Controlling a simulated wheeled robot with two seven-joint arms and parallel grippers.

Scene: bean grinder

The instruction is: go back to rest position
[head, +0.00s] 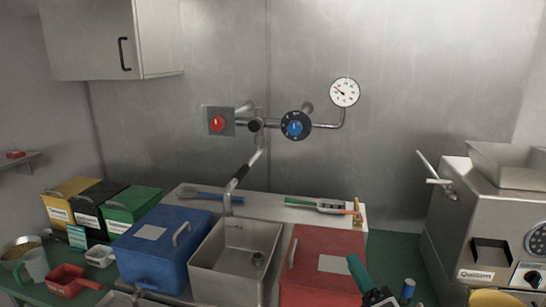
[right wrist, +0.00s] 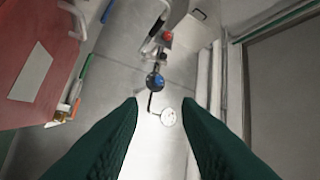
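My right gripper (head: 366,282) shows at the bottom edge of the head view, just right of the red box, with a dark green finger pointing up. In the right wrist view its two dark green fingers (right wrist: 159,104) are spread apart with nothing between them. The fingers seem to be in free space, with the wall, gauge (right wrist: 168,117) and blue knob (right wrist: 156,81) far beyond them. My left gripper is not in view. The steel grinder (head: 485,220) stands at the right of the head view.
The counter holds a blue box (head: 160,262), a steel sink (head: 214,285) and a red box (head: 322,270). Yellow, black and green boxes (head: 128,208) stand at left.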

